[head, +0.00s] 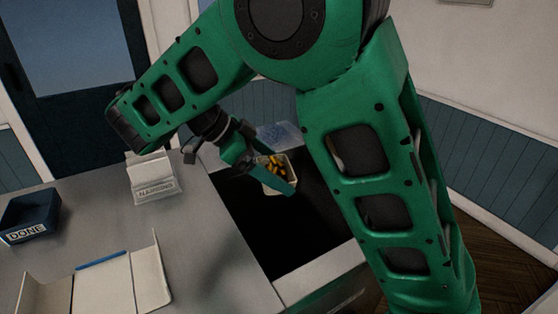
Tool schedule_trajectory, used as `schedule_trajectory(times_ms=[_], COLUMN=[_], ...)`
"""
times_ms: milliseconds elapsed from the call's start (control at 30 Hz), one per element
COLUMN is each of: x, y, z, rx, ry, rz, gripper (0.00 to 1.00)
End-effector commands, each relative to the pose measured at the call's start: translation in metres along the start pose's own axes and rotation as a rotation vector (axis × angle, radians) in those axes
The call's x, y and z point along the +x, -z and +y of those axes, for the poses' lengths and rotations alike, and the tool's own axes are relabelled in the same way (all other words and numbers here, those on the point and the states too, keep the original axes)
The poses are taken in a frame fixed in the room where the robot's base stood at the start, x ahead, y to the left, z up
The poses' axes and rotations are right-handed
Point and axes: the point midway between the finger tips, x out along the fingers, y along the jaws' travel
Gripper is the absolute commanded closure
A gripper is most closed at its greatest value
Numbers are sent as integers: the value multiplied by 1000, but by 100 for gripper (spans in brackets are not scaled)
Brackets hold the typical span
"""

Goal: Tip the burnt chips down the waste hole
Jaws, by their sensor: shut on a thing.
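My gripper (268,176) is shut on a small pale tub (290,161), its green fingers partly covering the tub. Yellow and dark brown chips (276,164) show inside the tub. The tub is held over or near the far part of a large dark opening (265,225) beside the grey counter. I cannot tell how high the tub is held, or whether this opening is the waste hole. My arm hides part of the opening's right side.
A dark blue tray marked DONE (30,216) sits at the left of the grey counter (205,240). A white lettered holder (153,180) stands near the back. An open white folder (108,284) with a blue strip (101,260) lies in front. A bluish translucent item (280,135) is behind the tub.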

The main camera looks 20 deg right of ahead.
Motion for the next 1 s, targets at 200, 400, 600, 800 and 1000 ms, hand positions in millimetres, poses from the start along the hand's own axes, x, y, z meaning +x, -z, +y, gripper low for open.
schedule_trajectory(times_ms=[200,400,600,800,1000], x=[5,4,2,1,-1], y=[-2,-1,3,6,8], z=[-1,-1,-1,-1,-1], rx=[0,1,6,7,8], ry=[-5,-5,-2,0,0], rz=[-40,-85,-150,-253,-352], gripper=[60,60,60,60,60])
